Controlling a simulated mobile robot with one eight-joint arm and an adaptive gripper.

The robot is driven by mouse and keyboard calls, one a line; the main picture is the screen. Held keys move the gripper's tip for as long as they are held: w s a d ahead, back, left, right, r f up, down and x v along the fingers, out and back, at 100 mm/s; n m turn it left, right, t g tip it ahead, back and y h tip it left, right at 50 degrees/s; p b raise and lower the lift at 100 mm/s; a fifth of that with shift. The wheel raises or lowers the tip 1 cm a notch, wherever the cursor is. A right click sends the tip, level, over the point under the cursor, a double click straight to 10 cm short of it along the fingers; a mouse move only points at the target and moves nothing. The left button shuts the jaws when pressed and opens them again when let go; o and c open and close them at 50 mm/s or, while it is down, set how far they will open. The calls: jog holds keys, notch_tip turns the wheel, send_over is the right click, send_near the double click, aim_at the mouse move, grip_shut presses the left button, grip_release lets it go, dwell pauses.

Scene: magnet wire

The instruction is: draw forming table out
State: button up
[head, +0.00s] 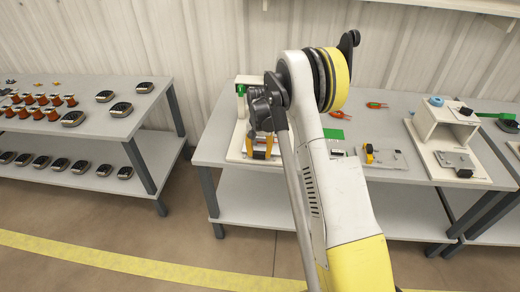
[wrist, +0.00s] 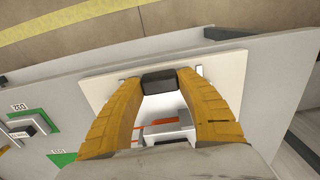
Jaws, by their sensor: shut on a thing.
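My gripper (wrist: 158,82) is shut on a black block-shaped handle (wrist: 159,87), which sits between its two yellow fingertips in the wrist view. The handle lies over a white base board (wrist: 222,77), and I take it to be the forming table's handle. A white and grey part with orange-red strips (wrist: 165,127) shows between the fingers; the palm hides the rest of it. In the head view my gripper (head: 262,152) points down at the left end of the right bench. There, a white fixture with a green upper part (head: 241,91) stands behind it, and my arm hides much of it.
The right bench (head: 213,143) also holds a green pad (head: 333,133), red-handled tools (head: 376,105) and a white open-fronted fixture (head: 446,123). A left bench (head: 152,88) carries copper coils and black units. The floor in front is clear, with a yellow line (head: 120,267).

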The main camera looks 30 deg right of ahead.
jog(key=shift+s+a+f, duration=0.1)
jog(key=shift+s, duration=0.1)
jog(key=o, duration=1.4)
notch_tip(320, 180, up, 12)
jog(key=shift+r, duration=0.1)
